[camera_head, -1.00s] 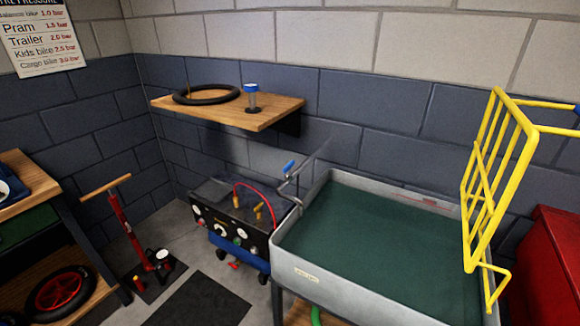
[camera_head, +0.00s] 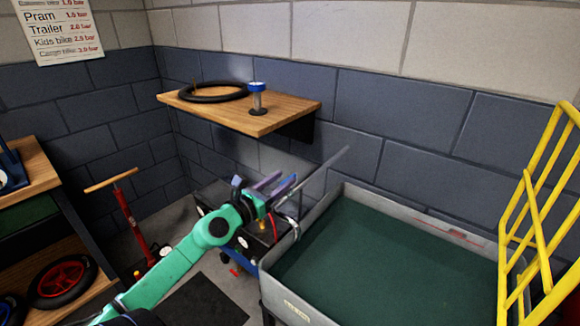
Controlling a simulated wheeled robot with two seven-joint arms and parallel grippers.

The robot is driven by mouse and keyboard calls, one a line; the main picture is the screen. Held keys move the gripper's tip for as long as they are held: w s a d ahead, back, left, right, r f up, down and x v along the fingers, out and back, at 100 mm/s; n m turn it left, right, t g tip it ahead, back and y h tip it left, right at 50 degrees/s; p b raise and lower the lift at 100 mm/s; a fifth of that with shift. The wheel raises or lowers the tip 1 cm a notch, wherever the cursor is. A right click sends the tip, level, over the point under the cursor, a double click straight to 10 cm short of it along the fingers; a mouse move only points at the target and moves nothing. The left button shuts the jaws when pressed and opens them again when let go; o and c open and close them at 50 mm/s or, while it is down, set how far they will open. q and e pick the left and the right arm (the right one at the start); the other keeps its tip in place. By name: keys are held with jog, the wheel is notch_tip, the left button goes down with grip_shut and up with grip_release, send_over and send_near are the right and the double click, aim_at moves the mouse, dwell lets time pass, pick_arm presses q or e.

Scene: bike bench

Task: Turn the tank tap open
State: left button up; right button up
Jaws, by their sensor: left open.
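The tank (camera_head: 282,284) is a grey tub of dark green water at the right. In the head view its tap shows as a bent metal pipe (camera_head: 295,227) at the tank's left rim. The tap's blue lever is mostly or wholly hidden at my gripper. My left gripper (camera_head: 287,177), with purple fingers on a green arm, is open at the lever's place, pointing up and right. I cannot tell whether the lever is between the fingers or behind them, or whether they touch it. My right gripper is not in view.
A wooden shelf (camera_head: 290,112) with a black tyre (camera_head: 213,92) is on the wall above. A yellow rack (camera_head: 535,215) rises at the right. A red pump (camera_head: 135,228) stands at the left.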

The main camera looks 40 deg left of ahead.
aim_at(295, 174)
pick_arm(q)
jog(key=w, duration=0.2)
jog(key=w+d, duration=0.1)
jog(key=w, duration=0.1)
jog(key=shift+w+d, duration=0.1)
jog(key=shift+w, duration=0.1)
jog(key=shift+w+d+f, duration=0.15)
jog(key=shift+w, duration=0.15)
jog(key=shift+d, duration=0.1)
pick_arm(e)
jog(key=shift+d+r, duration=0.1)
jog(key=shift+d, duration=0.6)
